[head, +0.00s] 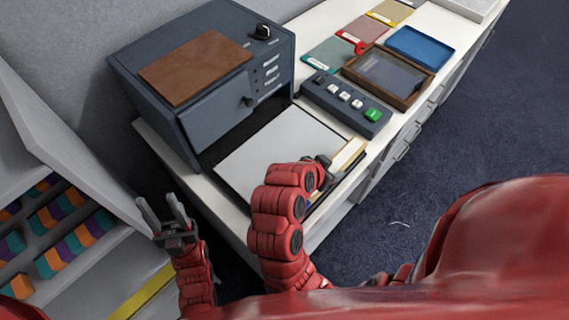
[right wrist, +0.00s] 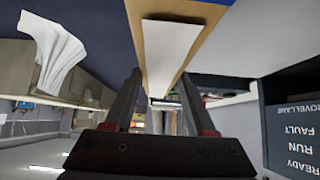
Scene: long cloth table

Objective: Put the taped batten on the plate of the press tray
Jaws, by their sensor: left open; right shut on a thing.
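The taped batten (head: 350,152) is a pale wooden strip with a white band. It is held at the right edge of the press tray in the head view. My right gripper (head: 326,166) is shut on it; in the right wrist view the batten (right wrist: 170,55) rises from between the fingers. The press tray's pale flat plate (head: 275,150) lies in front of the blue-grey press (head: 205,75), with nothing seen on it. I cannot tell the batten's height above the table, and my right arm hides part of the tray. My left gripper (head: 172,222) is open and empty, left of the table.
A button box (head: 346,103) with a green button stands just right of the tray. Beyond it are a brown-framed tray (head: 388,78), a blue tray (head: 420,47) and several coloured folders. A shelf with coloured blocks (head: 75,232) is at the left. Open floor (head: 480,120) lies right.

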